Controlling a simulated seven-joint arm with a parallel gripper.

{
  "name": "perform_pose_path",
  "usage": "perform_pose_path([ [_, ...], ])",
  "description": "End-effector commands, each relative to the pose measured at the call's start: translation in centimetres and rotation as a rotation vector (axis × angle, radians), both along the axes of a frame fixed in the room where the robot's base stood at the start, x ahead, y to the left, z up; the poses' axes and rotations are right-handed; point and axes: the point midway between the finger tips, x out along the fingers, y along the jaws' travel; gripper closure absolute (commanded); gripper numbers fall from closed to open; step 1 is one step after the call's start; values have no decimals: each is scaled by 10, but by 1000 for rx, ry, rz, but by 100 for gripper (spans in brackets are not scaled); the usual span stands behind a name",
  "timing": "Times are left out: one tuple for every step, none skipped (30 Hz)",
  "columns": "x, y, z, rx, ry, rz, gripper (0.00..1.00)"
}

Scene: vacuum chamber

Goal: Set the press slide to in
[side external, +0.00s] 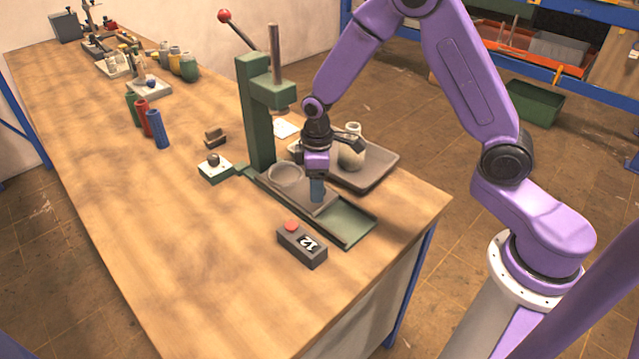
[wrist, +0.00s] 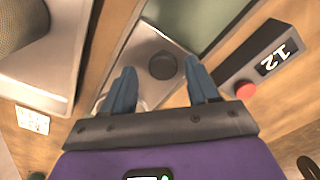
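The green press (side external: 258,120) stands on the bench with its red-knobbed lever (side external: 225,16) raised. Its grey slide plate (side external: 318,208) carries a round ring-shaped nest (side external: 286,174) and sits on a green track (side external: 347,222), with bare track showing toward the front right. The nest is roughly below the ram (side external: 279,106); exact alignment is unclear. My gripper (side external: 317,195) is low over the plate, right of the nest. In the wrist view my gripper (wrist: 160,68) is open, its blue fingers on either side of the slide's dark round knob (wrist: 163,66). Contact cannot be told.
A grey box (side external: 302,244) with a red button and "12" is close in front of the track.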

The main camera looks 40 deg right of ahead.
Motion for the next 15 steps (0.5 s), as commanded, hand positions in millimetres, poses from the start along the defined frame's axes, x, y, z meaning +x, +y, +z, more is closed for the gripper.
perform_pose_path([
  [-1, 0, 0, 0, 1, 0, 41],
  [-1, 0, 0, -1, 2, -1, 41],
  [-1, 0, 0, -1, 4, -1, 41],
  [-1, 0, 0, -1, 4, -1, 41],
  [-1, 0, 0, -1, 4, -1, 41],
  [-2, 0, 0, -1, 5, -1, 41],
  [-2, 0, 0, -1, 6, 0, 41],
  [-2, 0, 1, -1, 6, 0, 41],
  [-2, 0, 3, -1, 6, 0, 41],
  [-2, 0, 5, -1, 5, -1, 41],
  [-2, 0, 7, -1, 5, -1, 41],
  [-1, 0, 12, -1, 4, -1, 41],
  [-1, 0, 15, 0, 3, -1, 41],
  [-1, 0, 20, 0, 3, -1, 41],
  [-1, 0, 27, 0, 1, -1, 41],
])
